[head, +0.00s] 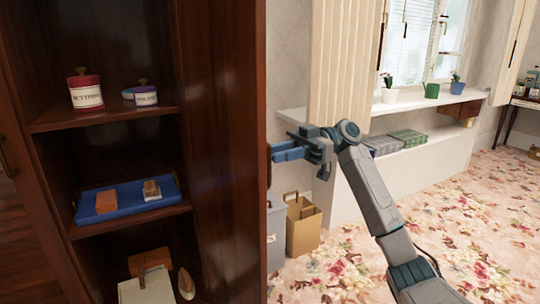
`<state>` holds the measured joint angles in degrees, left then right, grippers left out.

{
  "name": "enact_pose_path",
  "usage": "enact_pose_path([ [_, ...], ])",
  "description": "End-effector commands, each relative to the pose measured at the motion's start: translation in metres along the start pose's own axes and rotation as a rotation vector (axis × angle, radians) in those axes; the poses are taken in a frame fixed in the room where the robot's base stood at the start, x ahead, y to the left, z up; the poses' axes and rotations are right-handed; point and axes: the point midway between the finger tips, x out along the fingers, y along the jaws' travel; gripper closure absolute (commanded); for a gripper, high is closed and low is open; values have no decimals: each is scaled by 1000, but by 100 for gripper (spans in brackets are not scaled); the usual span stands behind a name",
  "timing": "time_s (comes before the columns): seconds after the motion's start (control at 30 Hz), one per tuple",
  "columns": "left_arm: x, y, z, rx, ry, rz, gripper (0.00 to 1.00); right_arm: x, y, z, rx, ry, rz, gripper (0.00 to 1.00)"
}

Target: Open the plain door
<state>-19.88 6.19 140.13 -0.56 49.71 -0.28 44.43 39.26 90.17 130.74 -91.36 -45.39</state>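A dark wooden cabinet with open shelves fills the left of the head view. A plain dark wood panel (222,150) stands upright at the right side of the shelves. It looks like the plain door standing open, but I cannot tell it surely from a cabinet side. My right gripper (276,152) is just right of the panel's edge, its blue fingers pointing left at it. The fingertips are at or behind that edge, so contact and finger gap are unclear. Another dark wood part with a handle (4,160) is at the far left. My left gripper is out of view.
The shelves hold a red-lidded canister (86,92), a smaller jar (146,97) and a blue tray (128,204). Beyond the panel, a grey bin (276,232) and a tan box (303,228) stand on the floor. Flowered carpet (480,215) lies open at right.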

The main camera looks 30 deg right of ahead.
Motion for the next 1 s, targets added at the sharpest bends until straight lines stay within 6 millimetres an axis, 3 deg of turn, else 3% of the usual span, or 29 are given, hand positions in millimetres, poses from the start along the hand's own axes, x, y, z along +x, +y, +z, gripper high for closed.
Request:
enact_pose_path([
  [0.2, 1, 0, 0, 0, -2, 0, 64, -47, 1, -1, 2, -1, 4, 75],
  [0.4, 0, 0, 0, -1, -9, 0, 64, -74, 0, 0, 1, -1, 2, 75],
  [1.0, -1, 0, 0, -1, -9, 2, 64, -82, 0, 0, 0, -1, 0, 75],
])
